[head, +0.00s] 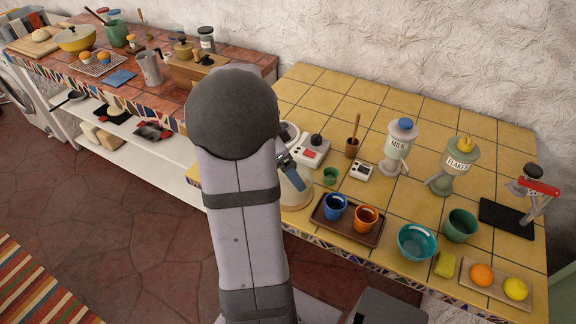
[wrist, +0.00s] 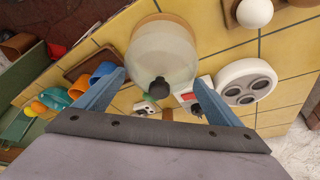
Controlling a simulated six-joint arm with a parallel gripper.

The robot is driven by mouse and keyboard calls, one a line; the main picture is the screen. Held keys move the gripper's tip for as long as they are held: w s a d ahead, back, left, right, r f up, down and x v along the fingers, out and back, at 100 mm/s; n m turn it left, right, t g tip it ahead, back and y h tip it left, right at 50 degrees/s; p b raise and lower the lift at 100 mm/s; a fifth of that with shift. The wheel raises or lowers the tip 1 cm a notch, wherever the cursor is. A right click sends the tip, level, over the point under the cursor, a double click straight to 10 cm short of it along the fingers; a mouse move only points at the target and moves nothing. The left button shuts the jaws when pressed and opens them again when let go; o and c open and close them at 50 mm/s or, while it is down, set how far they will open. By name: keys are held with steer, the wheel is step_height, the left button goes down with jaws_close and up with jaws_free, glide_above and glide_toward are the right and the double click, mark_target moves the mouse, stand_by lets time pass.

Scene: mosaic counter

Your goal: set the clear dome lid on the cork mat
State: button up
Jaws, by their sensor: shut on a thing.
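The clear dome lid (wrist: 162,55) fills the upper middle of the wrist view, with its dark knob towards my camera. In the head view the dome (head: 297,190) shows partly behind my arm, near the counter's left front. My gripper (wrist: 157,79) has its blue fingers on either side of the dome and is shut on it. In the head view one blue finger (head: 288,166) shows beside the dome. A brown, curved edge, probably the cork mat (wrist: 163,18), shows past the dome's far rim. I cannot tell whether the lid touches it.
A red-and-white device (head: 312,151) and a small green cup (head: 330,175) stand close to the dome. A brown tray (head: 347,228) holds blue and orange cups to the right. A white round piece with dark holes (wrist: 245,82) lies beside my gripper.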

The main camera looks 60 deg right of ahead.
steer(key=shift+f+b, duration=0.9)
steer(key=shift+b, duration=0.7)
stand_by(1.7)
stand_by(0.4)
steer(key=o, duration=0.9)
steer(key=shift+r, duration=0.1)
steer(key=shift+r+p, duration=2.25)
steer(key=shift+r, duration=1.2)
